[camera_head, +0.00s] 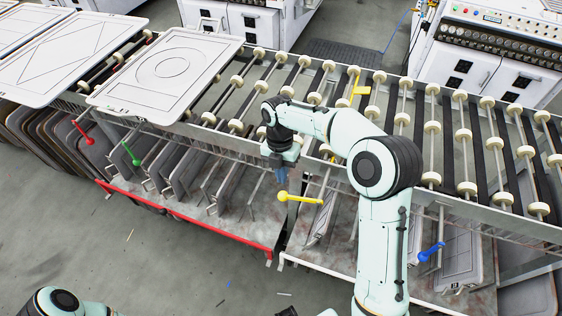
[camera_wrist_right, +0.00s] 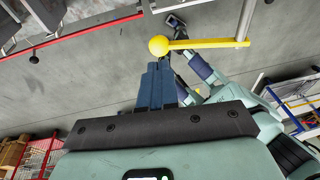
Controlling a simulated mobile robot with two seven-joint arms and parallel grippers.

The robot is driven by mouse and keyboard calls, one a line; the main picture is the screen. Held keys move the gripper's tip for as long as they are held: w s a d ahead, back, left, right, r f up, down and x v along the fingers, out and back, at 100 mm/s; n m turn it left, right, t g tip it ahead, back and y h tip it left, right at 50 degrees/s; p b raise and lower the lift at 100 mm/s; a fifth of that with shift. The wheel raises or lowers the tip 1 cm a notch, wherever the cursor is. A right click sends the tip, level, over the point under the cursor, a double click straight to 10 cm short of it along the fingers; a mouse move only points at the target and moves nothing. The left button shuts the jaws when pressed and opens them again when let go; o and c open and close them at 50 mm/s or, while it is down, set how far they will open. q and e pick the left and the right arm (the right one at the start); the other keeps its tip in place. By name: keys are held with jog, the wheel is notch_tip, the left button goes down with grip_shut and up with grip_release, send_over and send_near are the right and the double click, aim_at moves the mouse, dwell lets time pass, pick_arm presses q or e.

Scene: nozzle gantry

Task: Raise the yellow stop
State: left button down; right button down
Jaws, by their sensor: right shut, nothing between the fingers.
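A yellow lever with a ball on its end (camera_head: 302,199) sticks out to the left from a post on the front of the roller rack. A yellow piece (camera_head: 359,89) shows among the rollers above and behind it. My right gripper (camera_head: 281,177) points down just above the ball end, its dark blue fingers shut and empty. In the right wrist view the shut fingers (camera_wrist_right: 159,72) lie close to the ball of the yellow lever (camera_wrist_right: 205,44); I cannot tell whether they touch. My left gripper is out of view; only part of my left arm shows at the bottom left.
A red lever (camera_head: 84,134), a green lever (camera_head: 131,154) and a blue lever (camera_head: 431,252) are along the rack front. A white panel with a circle (camera_head: 200,55) lies on the rollers at left. Open grey floor lies in front of the rack.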

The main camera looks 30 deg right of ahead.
aim_at(283, 193)
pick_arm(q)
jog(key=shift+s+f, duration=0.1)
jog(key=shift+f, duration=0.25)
pick_arm(e)
jog(key=shift+x, duration=2.4)
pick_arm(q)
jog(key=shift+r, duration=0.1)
